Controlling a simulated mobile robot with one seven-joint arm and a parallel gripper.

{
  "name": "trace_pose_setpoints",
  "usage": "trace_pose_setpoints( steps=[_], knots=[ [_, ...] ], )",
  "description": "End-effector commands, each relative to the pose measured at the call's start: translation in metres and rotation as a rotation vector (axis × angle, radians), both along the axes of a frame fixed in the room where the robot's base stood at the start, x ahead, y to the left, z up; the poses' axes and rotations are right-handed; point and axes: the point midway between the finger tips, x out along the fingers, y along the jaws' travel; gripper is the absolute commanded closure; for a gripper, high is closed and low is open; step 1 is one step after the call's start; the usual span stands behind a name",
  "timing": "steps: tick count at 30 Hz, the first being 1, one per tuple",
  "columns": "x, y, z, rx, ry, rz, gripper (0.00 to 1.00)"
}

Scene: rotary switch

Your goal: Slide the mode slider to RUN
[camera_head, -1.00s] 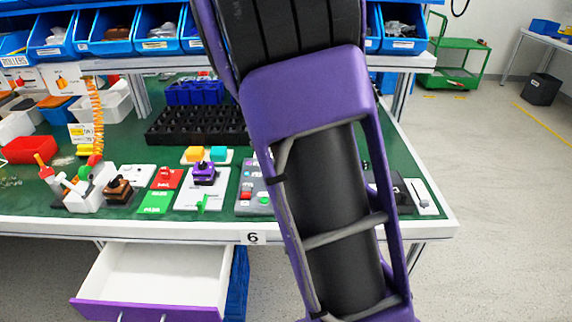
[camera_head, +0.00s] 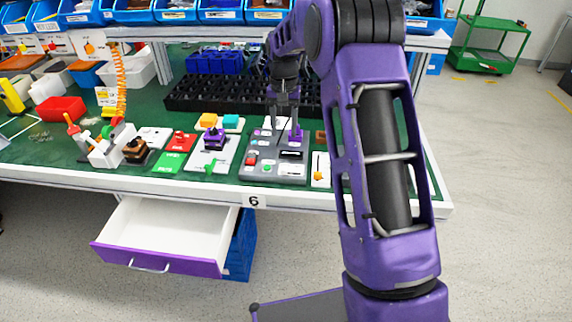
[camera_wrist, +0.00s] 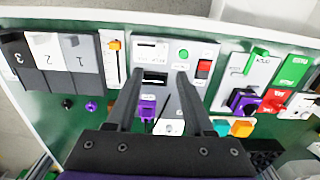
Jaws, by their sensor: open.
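My gripper (camera_head: 283,122) is open and empty, pointing down over the grey control panel (camera_head: 258,171). In the wrist view its two fingers (camera_wrist: 159,74) are spread above the panel (camera_wrist: 160,63), either side of its dark slot. A white plate with an orange slider handle (camera_wrist: 114,45) lies left of the fingers there; it also shows in the head view (camera_head: 318,174), right of the panel. Another white plate carries a green handle (camera_wrist: 257,54) and a purple knob (camera_wrist: 246,101). The lettering is too small to tell which slider is the mode slider.
A black grid tray (camera_head: 205,98) lies behind the panel. A red-and-green plate (camera_head: 176,150) and yellow and teal blocks (camera_head: 220,120) are to the left. An open drawer (camera_head: 165,235) sticks out below the table. Grey numbered switches (camera_wrist: 50,60) show in the wrist view.

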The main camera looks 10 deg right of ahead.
Motion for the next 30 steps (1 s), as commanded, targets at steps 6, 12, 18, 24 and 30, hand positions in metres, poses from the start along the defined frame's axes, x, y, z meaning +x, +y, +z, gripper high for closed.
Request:
trace_pose_setpoints(
  steps=[6, 12, 18, 24, 30],
  knots=[
    [-0.001, 0.0, -0.051, 0.0, 0.004, 0.0, 0.47],
    [-0.001, -0.001, -0.094, 0.0, 0.003, 0.0, 0.47],
    [0.0, -0.001, -0.124, 0.0, 0.002, -0.001, 0.47],
    [0.0, 0.0, -0.136, 0.0, -0.001, -0.001, 0.47],
    [0.0, 0.0, -0.137, 0.0, -0.001, 0.0, 0.47]
  ],
)
